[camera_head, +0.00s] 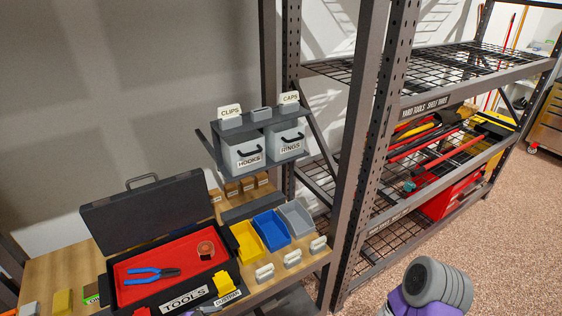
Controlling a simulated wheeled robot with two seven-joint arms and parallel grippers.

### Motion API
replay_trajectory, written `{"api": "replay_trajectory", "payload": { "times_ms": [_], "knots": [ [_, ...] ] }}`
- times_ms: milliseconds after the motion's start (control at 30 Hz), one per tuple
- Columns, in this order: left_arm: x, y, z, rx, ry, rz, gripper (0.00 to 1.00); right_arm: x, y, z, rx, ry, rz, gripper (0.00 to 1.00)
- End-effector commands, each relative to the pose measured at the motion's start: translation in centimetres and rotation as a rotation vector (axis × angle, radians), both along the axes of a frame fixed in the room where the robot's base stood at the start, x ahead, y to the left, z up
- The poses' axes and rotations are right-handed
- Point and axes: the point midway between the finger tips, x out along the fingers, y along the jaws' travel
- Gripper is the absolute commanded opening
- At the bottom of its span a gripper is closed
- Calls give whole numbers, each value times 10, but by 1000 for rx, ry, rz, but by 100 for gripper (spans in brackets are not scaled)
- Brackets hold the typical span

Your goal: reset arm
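Part of my arm, a grey ribbed cylinder on a purple link, shows at the bottom right edge. No gripper fingers show on it. A small purple patch shows at the bottom edge below the toolbox, too little to tell what it is. Neither of my grippers can be seen in the head view. The black toolbox (112,278) labelled TOOLS stands open on the wooden bench (48,264). Blue-handled pliers (150,273) and a brown-red roll (206,250) lie on its red tray (180,258).
Yellow (247,241), blue (272,229) and grey (297,216) bins sit right of the toolbox. Behind them a raised rack holds grey HOOKS (242,150) and RINGS (287,138) drawers. A dark metal shelf unit (352,150) stands at the right. Speckled floor is clear at lower right.

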Motion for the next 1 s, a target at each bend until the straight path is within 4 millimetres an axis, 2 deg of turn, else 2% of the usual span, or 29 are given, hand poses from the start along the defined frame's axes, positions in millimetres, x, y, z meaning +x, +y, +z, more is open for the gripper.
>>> {"api": "replay_trajectory", "payload": {
  "times_ms": [33,200,400,533,700,833,1000],
  "knots": [
    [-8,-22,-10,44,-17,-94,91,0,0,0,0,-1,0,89],
    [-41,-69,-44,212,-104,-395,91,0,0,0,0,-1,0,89],
    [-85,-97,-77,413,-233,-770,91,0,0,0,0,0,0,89],
    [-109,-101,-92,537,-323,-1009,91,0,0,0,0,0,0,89],
    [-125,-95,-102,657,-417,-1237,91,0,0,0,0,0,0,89],
    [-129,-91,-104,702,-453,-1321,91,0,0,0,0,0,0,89],
    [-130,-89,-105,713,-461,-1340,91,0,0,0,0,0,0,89]
  ]
}}
